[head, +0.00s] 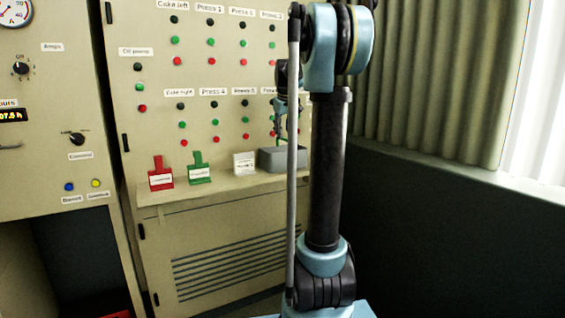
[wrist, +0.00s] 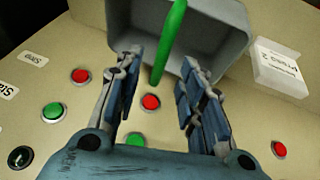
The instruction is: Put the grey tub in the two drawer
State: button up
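The grey tub (head: 283,160) stands at the right end of the panel's ledge, partly hidden by my arm. In the wrist view the tub (wrist: 222,38) is at the top, beyond my fingertips. A green stick-like thing (wrist: 170,40) reaches out from the tub's side of the view and shows between my fingers. My gripper (wrist: 162,72) is open, its two fingers well apart. In the head view my gripper (head: 277,135) points down just above the tub, and I cannot tell whether it touches it. No drawer marked two can be made out.
The ledge (head: 215,190) also holds a red tag holder (head: 160,178), a green one (head: 199,172) and a white labelled block (head: 245,163), left of the tub. The block also shows in the wrist view (wrist: 280,68). Buttons cover the panel behind. A dark wall stands at right.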

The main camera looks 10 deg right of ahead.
aim_at(284, 140)
jog(key=shift+x, duration=2.85)
jog(key=shift+s, duration=0.2)
grip_shut()
